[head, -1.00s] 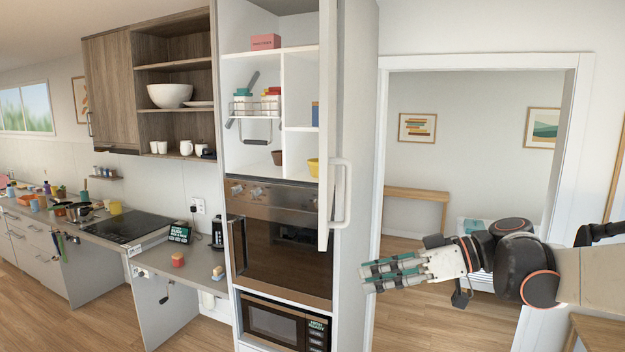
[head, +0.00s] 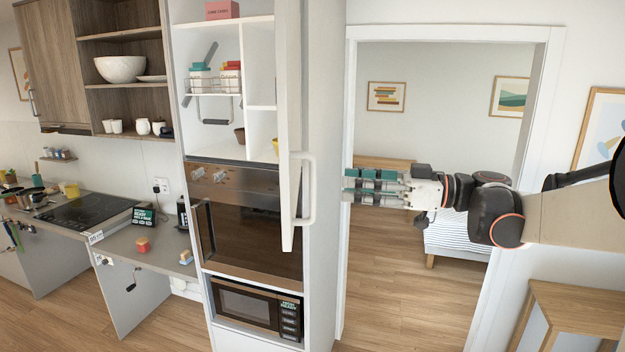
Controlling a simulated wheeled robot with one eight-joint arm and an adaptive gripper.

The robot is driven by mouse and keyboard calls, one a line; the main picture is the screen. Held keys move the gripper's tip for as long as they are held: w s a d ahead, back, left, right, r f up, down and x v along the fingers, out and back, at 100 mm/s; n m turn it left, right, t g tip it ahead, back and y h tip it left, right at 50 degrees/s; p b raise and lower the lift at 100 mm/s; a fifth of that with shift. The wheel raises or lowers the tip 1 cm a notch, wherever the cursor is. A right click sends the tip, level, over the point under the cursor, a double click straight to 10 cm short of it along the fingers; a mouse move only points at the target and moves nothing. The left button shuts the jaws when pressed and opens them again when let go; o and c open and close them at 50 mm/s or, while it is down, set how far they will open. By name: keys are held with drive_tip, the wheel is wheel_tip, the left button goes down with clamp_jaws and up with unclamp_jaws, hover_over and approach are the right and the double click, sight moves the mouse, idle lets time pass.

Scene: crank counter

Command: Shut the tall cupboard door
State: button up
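The tall cupboard door (head: 289,130) is white and stands open, swung out and seen nearly edge-on, at the right side of the tall cupboard (head: 187,130). Its light grey bar handle (head: 309,190) is on the side facing right. The cupboard's white shelves show to the left of the door. My gripper (head: 345,187) is to the right of the handle at about its height, pointing left. A gap shows between the fingertips and the handle. The fingers look close together, seen from the side, and I cannot tell whether they are open. Nothing shows held in them.
An oven (head: 250,225) and a microwave (head: 257,307) sit below the shelves. A counter (head: 150,262) with a crank is at left. The doorway (head: 352,100) is behind my gripper. A wooden table (head: 580,295) stands at lower right.

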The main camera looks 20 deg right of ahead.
drive_tip(key=p, duration=0.2)
hover_over(312, 212)
drive_tip(key=shift+w+d, duration=0.15)
drive_tip(key=shift+w, duration=0.2)
drive_tip(key=shift+b, duration=0.3)
clamp_jaws()
